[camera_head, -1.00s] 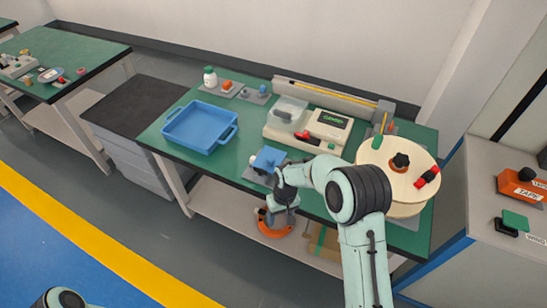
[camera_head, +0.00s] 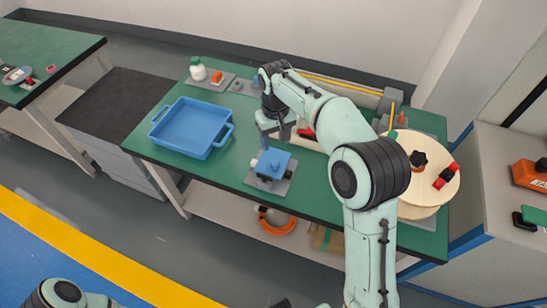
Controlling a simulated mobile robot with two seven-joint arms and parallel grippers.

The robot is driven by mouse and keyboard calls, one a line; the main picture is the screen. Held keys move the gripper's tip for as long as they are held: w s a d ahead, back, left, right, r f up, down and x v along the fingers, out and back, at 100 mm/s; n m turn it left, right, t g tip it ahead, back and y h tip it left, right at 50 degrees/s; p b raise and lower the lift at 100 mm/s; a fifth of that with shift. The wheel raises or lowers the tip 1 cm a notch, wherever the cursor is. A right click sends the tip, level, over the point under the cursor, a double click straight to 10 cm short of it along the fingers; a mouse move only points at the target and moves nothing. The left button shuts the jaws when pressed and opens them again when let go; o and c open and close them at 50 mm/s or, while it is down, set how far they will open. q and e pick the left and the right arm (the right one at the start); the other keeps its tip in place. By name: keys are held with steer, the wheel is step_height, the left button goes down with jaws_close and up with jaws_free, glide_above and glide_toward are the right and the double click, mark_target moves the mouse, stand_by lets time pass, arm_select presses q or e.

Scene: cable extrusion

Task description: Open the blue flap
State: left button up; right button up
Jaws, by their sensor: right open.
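The blue flap (camera_head: 277,160) is part of a small device on a grey plate (camera_head: 268,185) near the table's front edge. It looks like a flat blue cover, with a small white part at its left side. I cannot tell how far it is open. My right gripper (camera_head: 276,138) is open and empty, pointing down just behind and above the blue device. It appears apart from the flap. My left gripper is not in view; only part of my left arm shows at the bottom left.
A blue tray (camera_head: 191,127) stands left of the device. A white bottle (camera_head: 197,69) and small items stand at the back. A round wooden spool (camera_head: 430,190) is at the right. My right arm hides most of the machine at the back. Green tabletop is free around the device.

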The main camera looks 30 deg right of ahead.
mark_target(275, 163)
step_height(275, 163, down, 11)
steer(key=shift+w+r+b, duration=0.15)
steer(key=shift+b, duration=0.5)
jaws_close()
